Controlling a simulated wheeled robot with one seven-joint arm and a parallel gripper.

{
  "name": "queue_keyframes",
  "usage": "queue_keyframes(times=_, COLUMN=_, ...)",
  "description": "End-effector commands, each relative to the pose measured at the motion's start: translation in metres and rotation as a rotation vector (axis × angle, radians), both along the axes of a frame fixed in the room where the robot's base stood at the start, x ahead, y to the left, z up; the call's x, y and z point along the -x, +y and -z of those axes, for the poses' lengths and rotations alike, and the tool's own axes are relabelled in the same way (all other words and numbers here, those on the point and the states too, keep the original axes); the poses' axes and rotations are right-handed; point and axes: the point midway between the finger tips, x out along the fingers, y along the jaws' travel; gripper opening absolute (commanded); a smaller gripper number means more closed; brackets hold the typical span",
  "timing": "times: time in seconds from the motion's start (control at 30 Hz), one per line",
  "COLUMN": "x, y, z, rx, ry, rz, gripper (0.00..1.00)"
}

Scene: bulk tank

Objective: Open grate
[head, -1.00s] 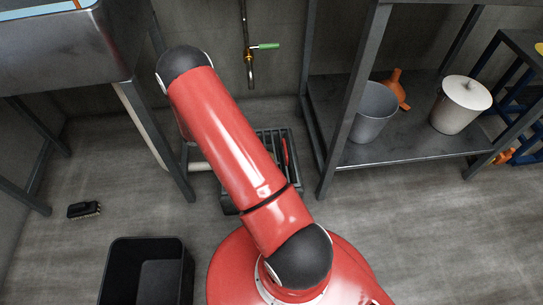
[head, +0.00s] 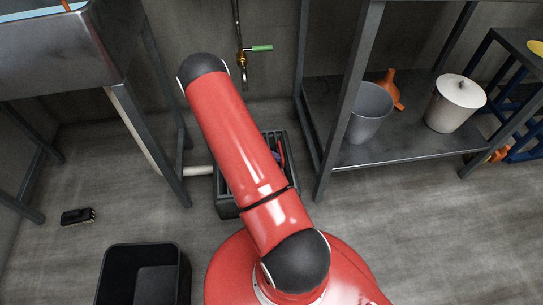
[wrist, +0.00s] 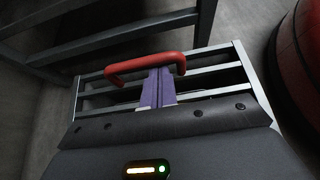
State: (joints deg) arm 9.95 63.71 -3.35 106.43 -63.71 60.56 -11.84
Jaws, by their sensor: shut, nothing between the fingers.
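The grate (wrist: 215,72) is a frame of pale metal bars with a red handle (wrist: 128,66) that shows in the wrist view. In the head view the grate's dark box (head: 226,208) stands on the floor below the tap, mostly hidden behind my arm, and the red handle (head: 282,152) shows at its right. My gripper (wrist: 156,76) has purple fingers held together, with nothing between them. The fingertips end at the red handle's crossbar, between its two legs. I cannot tell whether they touch it. The grate looks level in its frame.
A steel tank (head: 60,55) on legs stands left of the box, a shelf (head: 420,145) with a grey bucket (head: 370,112) and white pot (head: 455,103) to the right. A black bin (head: 115,285) and brush (head: 78,216) lie front left.

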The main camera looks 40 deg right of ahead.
Motion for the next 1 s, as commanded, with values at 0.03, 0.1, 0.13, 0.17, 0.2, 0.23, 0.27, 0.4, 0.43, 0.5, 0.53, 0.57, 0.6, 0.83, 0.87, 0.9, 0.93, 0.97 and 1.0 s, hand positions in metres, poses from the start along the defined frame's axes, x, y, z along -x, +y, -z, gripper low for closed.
queue_keyframes(times=0.03, x=0.0, y=0.0, z=0.0, rx=0.0, ry=0.0, rz=0.0, gripper=0.0)
queue_keyframes(times=0.1, x=0.0, y=0.0, z=0.0, rx=0.0, ry=0.0, rz=0.0, gripper=0.0)
queue_keyframes(times=0.13, x=0.0, y=0.0, z=0.0, rx=0.001, ry=0.001, rz=0.0, gripper=0.0)
queue_keyframes(times=0.17, x=0.0, y=0.0, z=-0.001, rx=0.002, ry=0.001, rz=0.0, gripper=0.0)
queue_keyframes(times=0.2, x=0.0, y=0.0, z=-0.001, rx=0.004, ry=0.003, rz=0.0, gripper=0.0)
queue_keyframes(times=0.23, x=0.0, y=0.001, z=-0.002, rx=0.007, ry=0.004, rz=-0.001, gripper=0.0)
queue_keyframes(times=0.27, x=-0.001, y=0.001, z=-0.003, rx=0.011, ry=0.006, rz=-0.001, gripper=0.0)
queue_keyframes(times=0.4, x=-0.002, y=0.003, z=-0.012, rx=0.047, ry=0.029, rz=-0.002, gripper=0.0)
queue_keyframes(times=0.43, x=-0.002, y=0.003, z=-0.014, rx=0.056, ry=0.034, rz=-0.001, gripper=0.0)
queue_keyframes(times=0.5, x=-0.003, y=0.004, z=-0.02, rx=0.077, ry=0.047, rz=-0.002, gripper=0.0)
queue_keyframes(times=0.53, x=-0.003, y=0.005, z=-0.023, rx=0.089, ry=0.055, rz=-0.004, gripper=0.0)
queue_keyframes(times=0.57, x=-0.004, y=0.006, z=-0.026, rx=0.102, ry=0.063, rz=-0.004, gripper=0.0)
queue_keyframes(times=0.6, x=-0.005, y=0.007, z=-0.031, rx=0.122, ry=0.074, rz=-0.003, gripper=0.0)
queue_keyframes(times=0.83, x=-0.013, y=0.02, z=-0.067, rx=0.277, ry=0.167, rz=-0.004, gripper=0.0)
queue_keyframes(times=0.87, x=-0.014, y=0.022, z=-0.071, rx=0.297, ry=0.179, rz=-0.003, gripper=0.0)
queue_keyframes(times=0.9, x=-0.016, y=0.026, z=-0.077, rx=0.324, ry=0.196, rz=-0.003, gripper=0.0)
queue_keyframes(times=0.93, x=-0.018, y=0.027, z=-0.082, rx=0.344, ry=0.208, rz=-0.003, gripper=0.0)
queue_keyframes(times=0.97, x=-0.019, y=0.03, z=-0.086, rx=0.363, ry=0.22, rz=-0.003, gripper=0.0)
queue_keyframes(times=1.0, x=-0.021, y=0.033, z=-0.091, rx=0.388, ry=0.235, rz=-0.002, gripper=0.0)
